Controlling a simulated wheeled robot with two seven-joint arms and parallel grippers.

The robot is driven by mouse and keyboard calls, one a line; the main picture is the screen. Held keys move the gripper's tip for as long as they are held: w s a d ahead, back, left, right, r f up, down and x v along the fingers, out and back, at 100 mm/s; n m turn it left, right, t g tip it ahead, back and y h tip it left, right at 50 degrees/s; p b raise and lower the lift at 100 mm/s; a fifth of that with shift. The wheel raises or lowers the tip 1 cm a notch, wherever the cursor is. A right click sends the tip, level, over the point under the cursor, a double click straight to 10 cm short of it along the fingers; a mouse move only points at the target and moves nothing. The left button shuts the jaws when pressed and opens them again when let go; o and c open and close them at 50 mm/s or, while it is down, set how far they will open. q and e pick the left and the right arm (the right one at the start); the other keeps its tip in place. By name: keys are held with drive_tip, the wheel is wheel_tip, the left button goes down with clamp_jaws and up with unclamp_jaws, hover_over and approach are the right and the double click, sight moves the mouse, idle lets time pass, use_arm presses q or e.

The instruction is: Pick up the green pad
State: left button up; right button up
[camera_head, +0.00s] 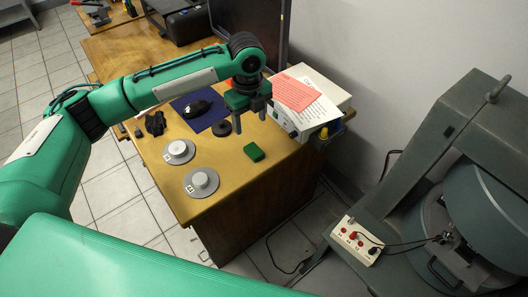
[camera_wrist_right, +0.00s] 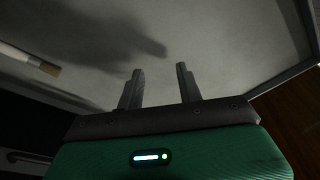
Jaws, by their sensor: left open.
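The green pad (camera_head: 254,152) lies on the wooden table (camera_head: 236,178) near its front right edge, in the head view. My left gripper (camera_head: 250,122) is open and empty. It hangs above the table with its fingers pointing down, just behind and above the pad in the picture, apart from it. My right gripper (camera_wrist_right: 160,76) shows in the right wrist view with its two fingers apart and nothing between them, in front of a grey surface. The pad is not seen in that view.
Two grey discs with white knobs (camera_head: 201,183) (camera_head: 179,151) stand left of the pad. A black ring (camera_head: 222,128) and a dark blue mat (camera_head: 203,112) lie behind. A white box with papers (camera_head: 312,108) stands at the right, and a large grey machine (camera_head: 440,170) beyond the table.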

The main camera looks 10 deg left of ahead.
use_arm(q)
hover_over(253, 149)
wheel_tip(253, 149, down, 6)
drive_tip(key=shift+s, duration=0.1)
use_arm(e)
drive_tip(key=shift+w+r, duration=0.1)
use_arm(q)
drive_tip(key=shift+f, duration=2.9)
use_arm(e)
drive_tip(key=shift+s+d+f, duration=0.1)
drive_tip(key=shift+s+f, duration=0.1)
drive_tip(key=shift+s, duration=0.1)
use_arm(q)
drive_tip(key=c, duration=1)
use_arm(e)
drive_tip(key=shift+w, duration=0.3)
use_arm(q)
drive_tip(key=shift+c, duration=0.6)
use_arm(e)
drive_tip(key=shift+w+r, duration=0.15)
drive_tip(key=shift+w, duration=0.05)
